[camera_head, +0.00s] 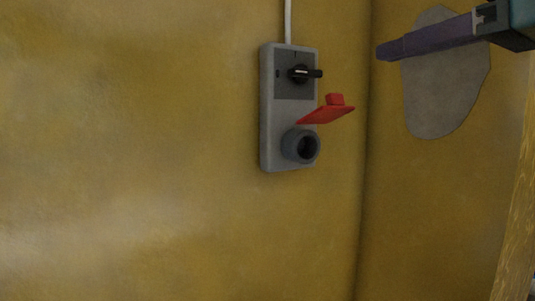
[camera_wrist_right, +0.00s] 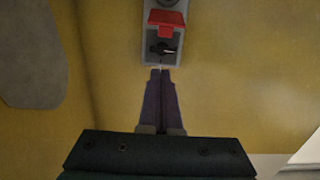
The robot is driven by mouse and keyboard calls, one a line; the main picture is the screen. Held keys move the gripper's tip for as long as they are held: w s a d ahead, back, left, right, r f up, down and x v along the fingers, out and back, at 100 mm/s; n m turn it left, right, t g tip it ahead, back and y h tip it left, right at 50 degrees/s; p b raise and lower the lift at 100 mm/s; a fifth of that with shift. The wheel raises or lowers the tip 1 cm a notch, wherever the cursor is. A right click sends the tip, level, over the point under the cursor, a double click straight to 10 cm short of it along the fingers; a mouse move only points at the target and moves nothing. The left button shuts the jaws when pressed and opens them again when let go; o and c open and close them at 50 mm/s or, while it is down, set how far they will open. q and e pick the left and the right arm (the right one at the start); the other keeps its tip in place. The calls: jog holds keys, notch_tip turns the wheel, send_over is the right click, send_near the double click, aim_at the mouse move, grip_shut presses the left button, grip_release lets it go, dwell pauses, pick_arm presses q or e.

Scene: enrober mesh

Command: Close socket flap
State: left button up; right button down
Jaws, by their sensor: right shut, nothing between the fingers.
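A grey socket box (camera_head: 268,120) is fixed to the yellow wall, with a black rotary switch (camera_head: 300,74) in its upper half and a round dark socket (camera_head: 304,146) in its lower half. The red flap (camera_head: 328,112) stands open, sticking out from the box above the socket. In the right wrist view the red flap (camera_wrist_right: 167,20) and the switch (camera_wrist_right: 162,48) show beyond the fingertips. My right gripper (camera_head: 381,52) is shut and empty, up and to the right of the flap and apart from it. It also shows in the wrist view (camera_wrist_right: 160,72). My left gripper is out of view.
A white cable (camera_head: 288,20) runs up from the top of the box. A wall corner is just right of the box, and the right wall has a grey patch (camera_head: 440,95). A wooden-looking post (camera_head: 518,220) stands at the far right. The space left of and below the box is clear.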

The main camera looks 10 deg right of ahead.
jog(key=r+p, duration=0.2)
jog(key=p, duration=0.4)
send_over(341, 108)
jog(key=shift+f+t, duration=0.2)
jog(key=shift+t, duration=0.1)
notch_tip(341, 108, down, 3)
jog(key=shift+f+p, duration=0.1)
jog(key=shift+p, duration=0.7)
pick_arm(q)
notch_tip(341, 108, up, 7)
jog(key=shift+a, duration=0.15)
pick_arm(e)
jog(key=shift+s+f, duration=0.25)
jog(key=shift+f, duration=0.4)
